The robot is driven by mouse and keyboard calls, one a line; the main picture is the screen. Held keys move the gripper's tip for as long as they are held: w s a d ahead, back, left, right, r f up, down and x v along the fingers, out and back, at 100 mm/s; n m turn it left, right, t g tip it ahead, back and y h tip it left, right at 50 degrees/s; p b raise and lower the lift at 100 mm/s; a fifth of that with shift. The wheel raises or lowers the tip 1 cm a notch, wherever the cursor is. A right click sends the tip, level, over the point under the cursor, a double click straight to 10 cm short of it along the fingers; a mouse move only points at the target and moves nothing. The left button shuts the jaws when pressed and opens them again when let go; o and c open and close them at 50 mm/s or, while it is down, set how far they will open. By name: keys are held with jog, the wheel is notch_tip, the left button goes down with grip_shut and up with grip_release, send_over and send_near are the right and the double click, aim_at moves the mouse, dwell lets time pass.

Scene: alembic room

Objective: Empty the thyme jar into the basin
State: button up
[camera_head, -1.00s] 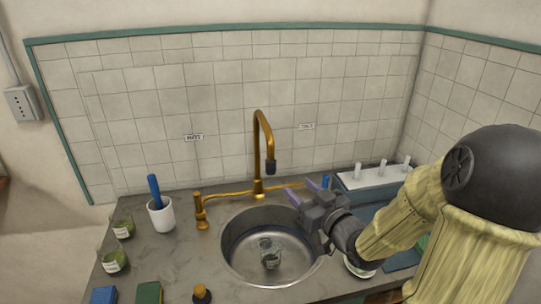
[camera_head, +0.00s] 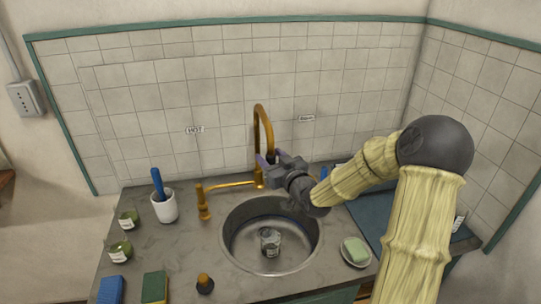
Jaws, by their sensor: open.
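A clear glass jar (camera_head: 270,243) with a pale label stands in the round steel basin (camera_head: 237,250). Two small jars with green contents, a rear one (camera_head: 128,220) and a front one (camera_head: 119,250), stand on the counter at the left. Their labels are too small to read, so I cannot tell which jar is the thyme jar. My gripper (camera_head: 268,159) is open, behind and above the basin at the brass tap (camera_head: 258,122). It partly hides the tap's spout; I cannot tell whether it touches it.
A white cup (camera_head: 164,208) with a blue-handled tool stands left of the basin. A blue sponge (camera_head: 111,289), a green-and-yellow sponge (camera_head: 154,287) and a dark bottle (camera_head: 204,284) are at the front. A soap dish (camera_head: 356,260) sits right of the basin. My arm covers the right side.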

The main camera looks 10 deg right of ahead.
jog(key=shift+w, duration=0.2)
jog(key=shift+c, duration=0.5)
grip_shut()
